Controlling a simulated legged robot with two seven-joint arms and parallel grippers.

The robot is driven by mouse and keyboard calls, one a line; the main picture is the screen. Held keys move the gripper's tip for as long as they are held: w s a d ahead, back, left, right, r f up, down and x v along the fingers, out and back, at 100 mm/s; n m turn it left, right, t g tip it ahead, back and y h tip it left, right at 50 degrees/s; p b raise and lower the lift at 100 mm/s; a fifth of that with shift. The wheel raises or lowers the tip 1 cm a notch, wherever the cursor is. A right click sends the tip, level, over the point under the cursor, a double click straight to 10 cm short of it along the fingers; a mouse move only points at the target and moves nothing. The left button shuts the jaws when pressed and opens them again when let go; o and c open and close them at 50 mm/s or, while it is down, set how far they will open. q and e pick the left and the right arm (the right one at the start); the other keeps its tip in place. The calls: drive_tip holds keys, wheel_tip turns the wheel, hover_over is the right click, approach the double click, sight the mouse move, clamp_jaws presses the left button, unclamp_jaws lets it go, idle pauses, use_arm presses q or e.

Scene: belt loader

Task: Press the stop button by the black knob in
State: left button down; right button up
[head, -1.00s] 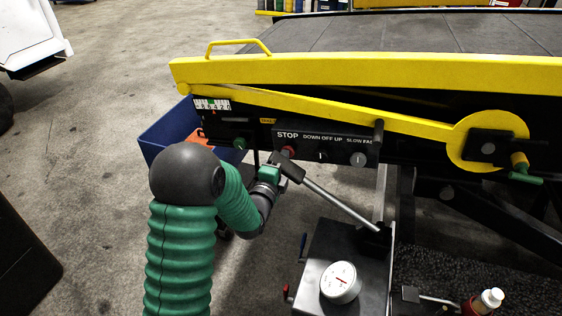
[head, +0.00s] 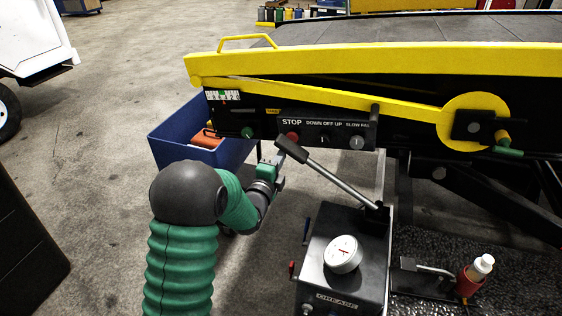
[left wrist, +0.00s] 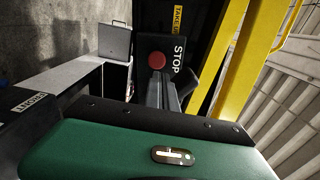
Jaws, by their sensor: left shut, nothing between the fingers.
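The red stop button (head: 293,137) sits under the STOP label at the left end of the black control panel (head: 340,128). In the left wrist view the button (left wrist: 157,61) faces me, just beyond the fingertips. A black knob (head: 324,142) is right of it on the panel. My left gripper (head: 279,165) is shut and empty, below and slightly left of the button. In the left wrist view its fingers (left wrist: 162,88) point at the button; a gap appears to remain, though contact is hard to judge. My right gripper is not in view.
A lever with a black grip (head: 291,149) slants up from the grease box (head: 328,250), its end close to the button and my fingers. A blue bin (head: 177,152) stands behind my arm. The yellow loader rail (head: 380,62) runs above the panel. Open floor lies left.

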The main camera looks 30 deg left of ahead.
use_arm(q)
drive_tip(key=s+d+f+n+g+h, duration=0.3)
drive_tip(key=s+d+f+n+g, duration=0.6)
drive_tip(key=s+d, duration=0.25)
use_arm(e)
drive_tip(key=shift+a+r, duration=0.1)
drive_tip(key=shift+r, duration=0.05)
use_arm(q)
drive_tip(key=s+d+f+n+g, duration=0.2)
drive_tip(key=s+d+n+g, duration=0.1)
drive_tip(key=s, duration=0.5)
drive_tip(key=s+d+f+n+g+h, duration=0.1)
drive_tip(key=s+d+f+n+g, duration=0.2)
drive_tip(key=s, duration=0.6)
drive_tip(key=shift+s+d+f+n, duration=0.15)
drive_tip(key=shift+d+f+n, duration=0.15)
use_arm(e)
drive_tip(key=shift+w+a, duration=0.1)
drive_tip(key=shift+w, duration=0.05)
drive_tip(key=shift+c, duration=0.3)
